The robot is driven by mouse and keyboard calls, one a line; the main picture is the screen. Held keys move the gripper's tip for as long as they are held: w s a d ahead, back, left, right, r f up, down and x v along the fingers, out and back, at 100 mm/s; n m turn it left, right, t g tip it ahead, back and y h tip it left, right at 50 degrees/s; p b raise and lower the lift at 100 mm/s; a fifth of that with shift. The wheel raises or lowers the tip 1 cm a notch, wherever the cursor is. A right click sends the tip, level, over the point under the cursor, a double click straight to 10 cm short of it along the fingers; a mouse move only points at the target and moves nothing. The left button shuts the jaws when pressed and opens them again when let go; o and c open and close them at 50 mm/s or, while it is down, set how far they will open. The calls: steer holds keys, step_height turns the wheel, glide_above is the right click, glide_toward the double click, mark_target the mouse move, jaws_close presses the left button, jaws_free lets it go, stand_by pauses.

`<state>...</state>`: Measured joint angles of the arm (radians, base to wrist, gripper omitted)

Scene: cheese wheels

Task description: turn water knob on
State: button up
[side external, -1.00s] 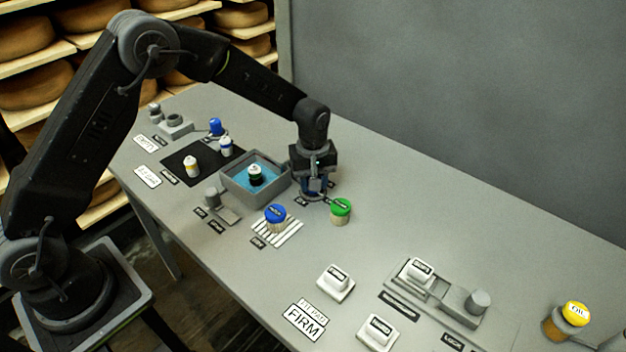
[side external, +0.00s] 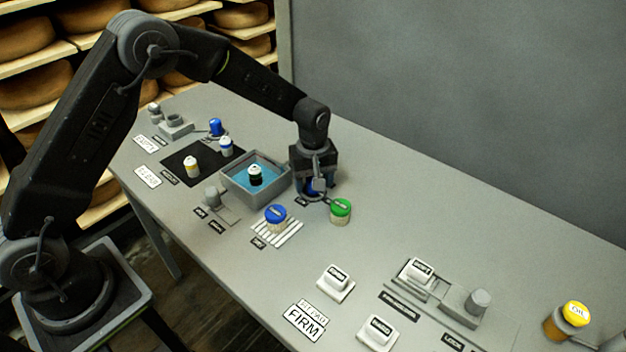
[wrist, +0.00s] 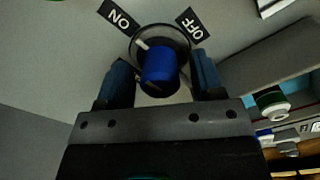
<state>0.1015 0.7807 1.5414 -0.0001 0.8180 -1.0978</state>
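The water knob (wrist: 160,70) is a blue cylinder on a round dial. An ON label (wrist: 120,18) is at its upper left in the wrist view and an OFF label (wrist: 190,24) at its upper right. A pale mark on the dial shows at the knob's upper left, but I cannot tell the exact setting. My gripper (wrist: 162,82) is open, with one dark blue finger on each side of the knob and gaps visible. In the side view my gripper (side external: 316,190) is low over the table and mostly hides the knob.
A grey basin of blue water (side external: 237,188) holding a dark-and-white pot stands left of my gripper. A green-capped jar (side external: 340,211) is close on the right, and a blue-capped jar (side external: 275,217) is in front. White push buttons (side external: 336,283) are nearer the front right.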

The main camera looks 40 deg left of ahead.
step_height(320, 180, up, 14)
stand_by(0.6)
steer(key=s+a+r+m+t, duration=0.2)
steer(key=s+r+m, duration=0.1)
steer(key=s+r, duration=0.4)
steer(key=s+a+r+m+t, duration=0.1)
steer(key=s+m, duration=0.3)
steer(key=s, duration=0.7)
steer(key=s+a+r+m+t, duration=0.1)
steer(key=s+m, duration=0.3)
steer(key=s, duration=0.6)
steer(key=shift+s+a+r+t, duration=0.2)
steer(key=shift+s+a+t, duration=0.25)
steer(key=shift+t, duration=0.35)
